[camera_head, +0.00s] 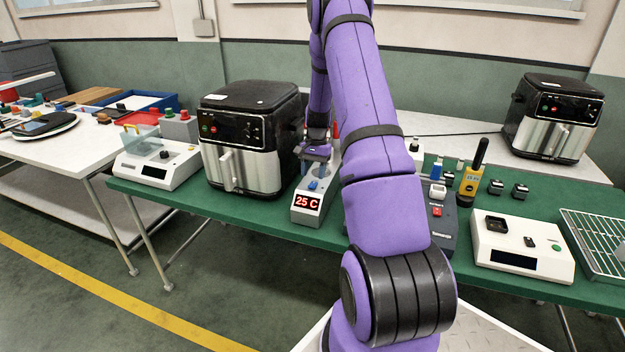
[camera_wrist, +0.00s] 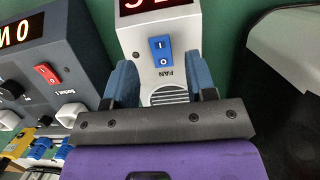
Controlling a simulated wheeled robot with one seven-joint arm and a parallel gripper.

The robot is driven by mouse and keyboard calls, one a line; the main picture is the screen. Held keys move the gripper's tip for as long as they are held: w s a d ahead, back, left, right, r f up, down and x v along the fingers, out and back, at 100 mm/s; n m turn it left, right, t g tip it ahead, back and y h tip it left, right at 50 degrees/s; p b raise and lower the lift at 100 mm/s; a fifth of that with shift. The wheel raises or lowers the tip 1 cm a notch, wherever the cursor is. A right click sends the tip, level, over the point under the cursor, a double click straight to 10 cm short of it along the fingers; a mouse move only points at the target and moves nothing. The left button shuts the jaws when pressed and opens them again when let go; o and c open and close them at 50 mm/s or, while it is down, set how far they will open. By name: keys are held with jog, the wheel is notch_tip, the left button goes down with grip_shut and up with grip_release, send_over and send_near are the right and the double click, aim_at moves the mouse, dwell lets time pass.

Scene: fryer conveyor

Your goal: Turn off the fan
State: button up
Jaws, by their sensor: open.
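The fan unit (camera_head: 307,208) is a slim white box on the green table, with a red "25 C" display on its front. Its blue rocker switch (camera_head: 313,184) is on top; in the wrist view the switch (camera_wrist: 160,50) bears I and O marks beside an upside-down "FAN" label. I cannot tell which side is pressed. Round vent slots (camera_wrist: 168,96) lie behind the label, partly hidden by my gripper. My gripper (camera_head: 317,158) is above the rear of the box. In the wrist view my gripper (camera_wrist: 160,72) is open and empty, its blue fingers either side of the box.
A black and silver air fryer (camera_head: 250,140) stands close on the left. A dark grey control box (camera_wrist: 50,60) with a red switch (camera_wrist: 47,74) is close on the other side, partly behind my arm in the head view. A white scale (camera_head: 155,168) stands further left.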

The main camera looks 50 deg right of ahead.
aim_at(315, 182)
jog(key=v, duration=0.7)
jog(key=shift+r, duration=0.25)
jog(key=s+a+r+n+t+h, duration=0.1)
jog(key=s+a+r+n, duration=0.2)
jog(key=a+r, duration=0.8)
jog(key=s+a+r+n+t+h, duration=0.1)
jog(key=s+a+r+n+t, duration=0.2)
jog(key=a+r, duration=0.9)
jog(key=s+a+r+n+t, duration=0.1)
jog(key=s+a+r+n, duration=0.1)
jog(key=s+a, duration=0.5)
jog(key=s+a+r+n+t, duration=0.1)
jog(key=s+a+n, duration=0.4)
jog(key=s, duration=0.8)
jog(key=shift+s+a+r+n+h, duration=0.35)
jog(key=shift+a+r, duration=0.25)
jog(key=shift+a, duration=0.6)
jog(key=shift+w, duration=0.1)
